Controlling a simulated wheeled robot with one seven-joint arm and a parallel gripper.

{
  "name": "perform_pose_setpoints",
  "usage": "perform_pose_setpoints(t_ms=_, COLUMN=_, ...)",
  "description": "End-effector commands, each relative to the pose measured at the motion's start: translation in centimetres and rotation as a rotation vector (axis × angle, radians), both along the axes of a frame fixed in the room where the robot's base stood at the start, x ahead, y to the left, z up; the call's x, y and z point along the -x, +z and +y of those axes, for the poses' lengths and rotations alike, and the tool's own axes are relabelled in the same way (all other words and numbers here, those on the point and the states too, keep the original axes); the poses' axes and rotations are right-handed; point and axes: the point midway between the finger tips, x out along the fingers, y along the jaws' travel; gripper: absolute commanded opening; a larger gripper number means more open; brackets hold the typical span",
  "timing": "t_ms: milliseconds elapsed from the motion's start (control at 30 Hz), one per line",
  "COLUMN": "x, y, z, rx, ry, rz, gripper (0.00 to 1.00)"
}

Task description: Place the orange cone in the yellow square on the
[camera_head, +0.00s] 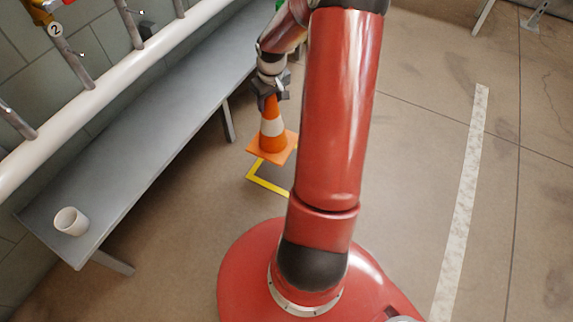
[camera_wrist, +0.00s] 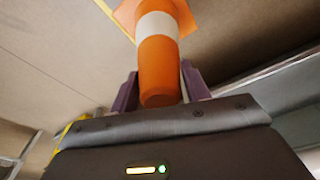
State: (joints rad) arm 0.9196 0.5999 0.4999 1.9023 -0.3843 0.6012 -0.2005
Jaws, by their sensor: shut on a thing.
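The orange cone (camera_head: 272,133) has a white band and a square orange base. It hangs upright from my gripper (camera_head: 269,97), which is shut on its top. In the wrist view the cone (camera_wrist: 157,62) sits between the two fingers of my gripper (camera_wrist: 158,90). The yellow square (camera_head: 264,182) is an outline on the floor. Its near left corner shows just below the cone's base in the head view; the rest is hidden by the cone and my arm. I cannot tell how high the base is above the floor.
A grey bench (camera_head: 150,130) runs along the wall at left, with a white cup (camera_head: 71,221) on it. A white pipe (camera_head: 110,85) runs above the bench.

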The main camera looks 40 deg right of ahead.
Motion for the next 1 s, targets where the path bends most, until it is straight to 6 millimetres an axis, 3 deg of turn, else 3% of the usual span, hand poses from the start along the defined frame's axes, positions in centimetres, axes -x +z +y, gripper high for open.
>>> perform_pose_setpoints(t_ms=133, x=0.9, y=1.5, z=-3.2, rx=-0.005, ry=-0.002, rz=-0.006, gripper=0.0)
perform_pose_setpoints(t_ms=367, x=1.6, y=1.6, z=-5.0, rx=-0.01, ry=0.006, rz=-0.009, gripper=0.0)
perform_pose_setpoints(t_ms=467, x=1.6, y=-0.2, z=-5.1, rx=-0.013, ry=0.006, rz=-0.007, gripper=0.0)
perform_pose_setpoints(t_ms=800, x=1.6, y=-9.4, z=-4.9, rx=-0.013, ry=0.008, rz=-0.006, gripper=0.0)
perform_pose_setpoints(t_ms=1000, x=1.6, y=-12.9, z=-5.0, rx=-0.011, ry=0.007, rz=-0.008, gripper=0.0)
